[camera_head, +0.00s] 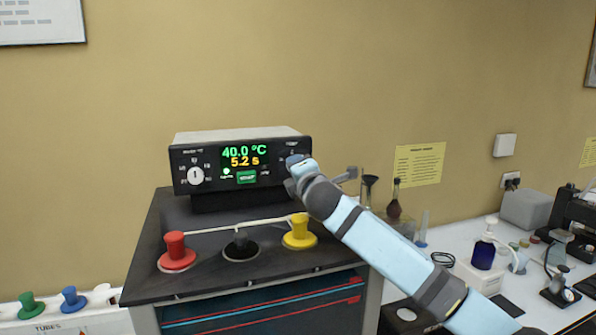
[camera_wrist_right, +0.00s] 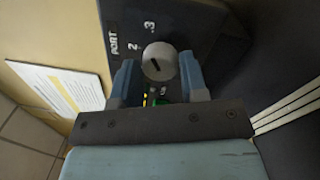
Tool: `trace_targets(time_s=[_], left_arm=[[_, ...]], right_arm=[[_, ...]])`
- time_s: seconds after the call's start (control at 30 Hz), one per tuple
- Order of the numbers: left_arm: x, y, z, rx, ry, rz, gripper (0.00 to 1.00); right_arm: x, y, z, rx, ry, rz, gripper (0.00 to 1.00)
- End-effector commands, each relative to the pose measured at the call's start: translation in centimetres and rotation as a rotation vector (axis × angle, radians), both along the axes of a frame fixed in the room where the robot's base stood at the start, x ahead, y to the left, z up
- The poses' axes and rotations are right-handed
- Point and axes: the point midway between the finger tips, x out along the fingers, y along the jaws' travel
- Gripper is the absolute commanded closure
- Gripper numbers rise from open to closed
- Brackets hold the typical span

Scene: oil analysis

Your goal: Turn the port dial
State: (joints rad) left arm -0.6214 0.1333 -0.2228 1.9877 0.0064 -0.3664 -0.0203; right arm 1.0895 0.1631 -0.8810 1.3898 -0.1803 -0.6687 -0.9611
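The port dial (camera_wrist_right: 159,61) is a round grey knob with a dark pointer line, beside the printed word PORT and the numbers 2 and 3 in the right wrist view. My right gripper (camera_wrist_right: 158,75) has one blue-grey finger on each side of the dial, close against it, and looks shut on it. In the head view my right gripper (camera_head: 297,165) is at the right end of the black instrument's front panel (camera_head: 210,185) and hides the port dial. My left gripper is not in view.
The instrument's display (camera_head: 245,156) reads 40.0 °C and 5.2 s. Another white dial (camera_head: 195,176) is at its left. Red (camera_head: 175,251) and yellow (camera_head: 299,233) handled plugs stand on the dark top below. Glassware (camera_head: 394,204) stands right, behind my arm.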

Motion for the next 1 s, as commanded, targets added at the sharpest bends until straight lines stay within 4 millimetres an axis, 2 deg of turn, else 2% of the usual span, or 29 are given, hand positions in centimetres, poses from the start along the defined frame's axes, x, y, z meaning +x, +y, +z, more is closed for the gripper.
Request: trace_targets(time_s=[0.03,0.07,0.1,0.37,0.47,0.57,0.8,1.0], left_arm=[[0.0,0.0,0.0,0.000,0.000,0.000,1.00],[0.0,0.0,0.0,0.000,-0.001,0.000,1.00],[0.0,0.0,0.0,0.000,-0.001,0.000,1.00],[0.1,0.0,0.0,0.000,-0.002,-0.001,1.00],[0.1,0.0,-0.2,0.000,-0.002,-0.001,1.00],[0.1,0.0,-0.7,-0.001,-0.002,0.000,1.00],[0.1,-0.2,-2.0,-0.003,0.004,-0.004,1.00],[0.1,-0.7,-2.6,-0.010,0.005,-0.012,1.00]], right_arm=[[0.0,0.0,0.0,0.000,0.000,0.000,0.48],[0.0,0.0,0.0,0.000,0.000,0.000,0.41],[0.0,0.0,0.0,0.000,0.000,0.000,0.39],[-0.1,0.0,0.0,-0.001,0.000,0.000,0.39],[-0.7,-0.2,-0.1,-0.001,-0.002,0.002,0.39],[-2.0,-0.7,-0.4,0.000,-0.002,0.001,0.39],[-7.3,-2.4,-0.9,-0.001,-0.002,0.002,0.39],[-11.0,-3.7,-1.1,-0.001,-0.001,0.001,0.39]])
